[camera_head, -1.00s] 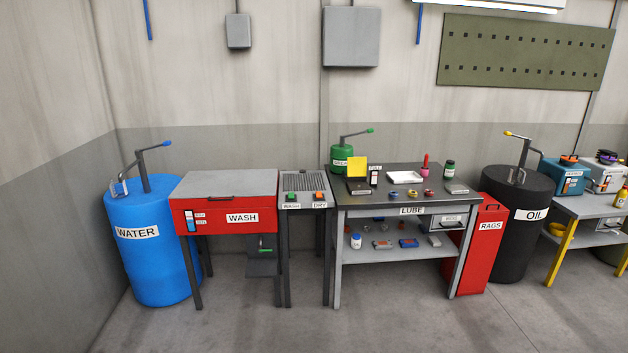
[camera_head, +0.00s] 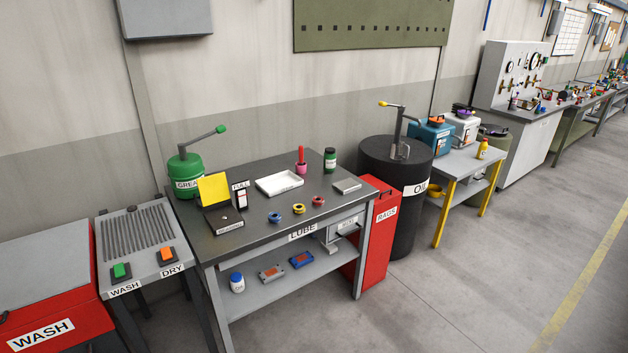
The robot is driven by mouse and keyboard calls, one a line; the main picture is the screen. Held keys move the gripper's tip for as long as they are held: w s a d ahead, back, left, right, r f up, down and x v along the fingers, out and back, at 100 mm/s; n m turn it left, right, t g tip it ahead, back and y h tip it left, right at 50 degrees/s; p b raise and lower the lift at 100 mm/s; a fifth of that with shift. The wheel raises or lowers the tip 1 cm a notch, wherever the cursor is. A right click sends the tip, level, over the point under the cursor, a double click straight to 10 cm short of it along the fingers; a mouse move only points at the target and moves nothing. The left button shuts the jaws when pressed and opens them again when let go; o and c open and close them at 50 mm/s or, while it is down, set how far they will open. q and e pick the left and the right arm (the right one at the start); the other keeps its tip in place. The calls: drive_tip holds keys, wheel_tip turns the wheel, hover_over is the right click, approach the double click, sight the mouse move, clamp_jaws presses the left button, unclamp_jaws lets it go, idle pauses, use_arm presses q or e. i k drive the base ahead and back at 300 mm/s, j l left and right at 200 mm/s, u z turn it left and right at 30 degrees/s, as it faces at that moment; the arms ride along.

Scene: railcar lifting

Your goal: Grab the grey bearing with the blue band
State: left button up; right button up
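A small ring-shaped bearing with a blue band (camera_head: 274,217) lies on the dark top of the lube table (camera_head: 250,238), near its front edge. It is the leftmost of three similar rings in a row. A yellow-banded one (camera_head: 298,209) and a red-banded one (camera_head: 318,201) lie to its right, apart from it. The grey of the blue-banded bearing is too small to make out well. Neither of my grippers is in view.
A black box with a yellow panel (camera_head: 213,190), a white tray (camera_head: 279,184), a grey block (camera_head: 347,186) and bottles share the tabletop. The wash/dry stand (camera_head: 140,238) is at left; the red rags bin (camera_head: 378,225) and black oil drum (camera_head: 392,165) are at right. Open floor lies front right.

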sight(275, 217)
drive_tip(key=i+l+z, duration=0.15)
drive_tip(key=i, duration=0.6)
drive_tip(key=i+z, duration=0.1)
drive_tip(key=i, duration=0.7)
drive_tip(key=l, duration=0.05)
